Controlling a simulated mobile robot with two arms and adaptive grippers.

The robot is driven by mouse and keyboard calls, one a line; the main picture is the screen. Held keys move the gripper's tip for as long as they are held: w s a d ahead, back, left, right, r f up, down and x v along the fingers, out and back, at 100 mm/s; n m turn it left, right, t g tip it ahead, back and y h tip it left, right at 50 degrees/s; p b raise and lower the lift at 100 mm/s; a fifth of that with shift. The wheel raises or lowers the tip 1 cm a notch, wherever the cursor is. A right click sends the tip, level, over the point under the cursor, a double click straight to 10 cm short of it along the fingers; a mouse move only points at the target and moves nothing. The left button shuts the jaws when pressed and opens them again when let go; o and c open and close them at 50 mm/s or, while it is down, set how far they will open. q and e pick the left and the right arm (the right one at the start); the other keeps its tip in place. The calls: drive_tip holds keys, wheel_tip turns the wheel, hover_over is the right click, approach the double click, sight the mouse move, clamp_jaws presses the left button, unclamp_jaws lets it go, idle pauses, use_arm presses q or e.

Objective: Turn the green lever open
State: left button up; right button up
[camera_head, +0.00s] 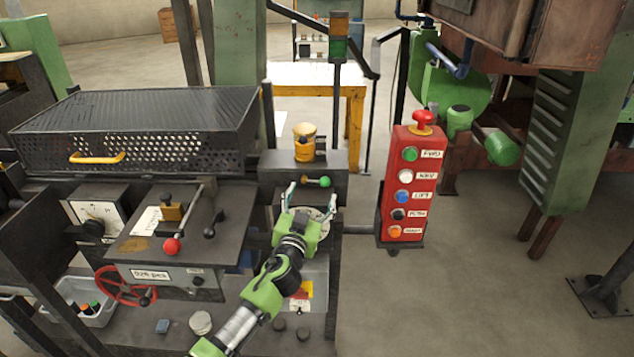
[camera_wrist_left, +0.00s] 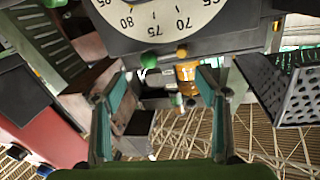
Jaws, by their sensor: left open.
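The green lever (camera_head: 324,182) has a green ball knob at the right end of a short rod, on the front of a dark box above a round dial. The rod lies roughly level. In the left wrist view the green knob (camera_wrist_left: 149,58) shows near the dial's edge, ahead of the space between the fingers. My left gripper (camera_head: 312,196) is open, with its fingertips spread either side of the lever area. I see no clear contact with the knob. In the left wrist view the gripper (camera_wrist_left: 160,85) has nothing between its fingers. My right gripper is not in view.
A yellow cylindrical fitting (camera_head: 304,143) stands on top of the box. A red button panel (camera_head: 404,185) stands close on the right. On the left are a red-knobbed lever (camera_head: 172,246), a red handwheel (camera_head: 124,287) and a perforated cover (camera_head: 150,125).

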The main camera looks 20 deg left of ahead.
use_arm(q)
drive_tip(key=shift+w+a, duration=0.15)
drive_tip(key=shift+w, duration=1.35)
drive_tip(key=shift+w+a, duration=0.15)
drive_tip(key=shift+w, duration=1.3)
